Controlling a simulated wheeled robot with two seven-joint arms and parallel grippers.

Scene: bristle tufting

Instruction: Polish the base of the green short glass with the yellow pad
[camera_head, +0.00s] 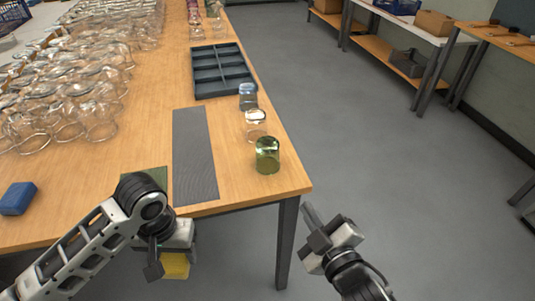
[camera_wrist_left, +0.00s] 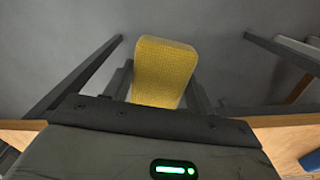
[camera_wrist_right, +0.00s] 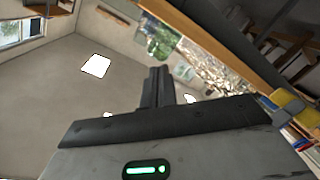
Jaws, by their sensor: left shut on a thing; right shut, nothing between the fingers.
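The green short glass (camera_head: 267,156) stands on the table near its right front corner, seemingly upside down with its base up. My left gripper (camera_head: 164,262) is in front of the table's front edge, shut on the yellow pad (camera_head: 175,266). The pad also shows between the fingers in the left wrist view (camera_wrist_left: 163,72). My right gripper (camera_head: 318,230) is off the table's right front corner, shut and empty, apart from the green glass. Its closed fingers show in the right wrist view (camera_wrist_right: 158,88).
A clear glass (camera_head: 256,125) and a bluish glass (camera_head: 248,97) stand in a row behind the green one. A dark compartment tray (camera_head: 196,92) and a grey mat (camera_head: 194,155) lie left of them. A blue block (camera_head: 17,198) and many clear glasses (camera_head: 62,120) are at left.

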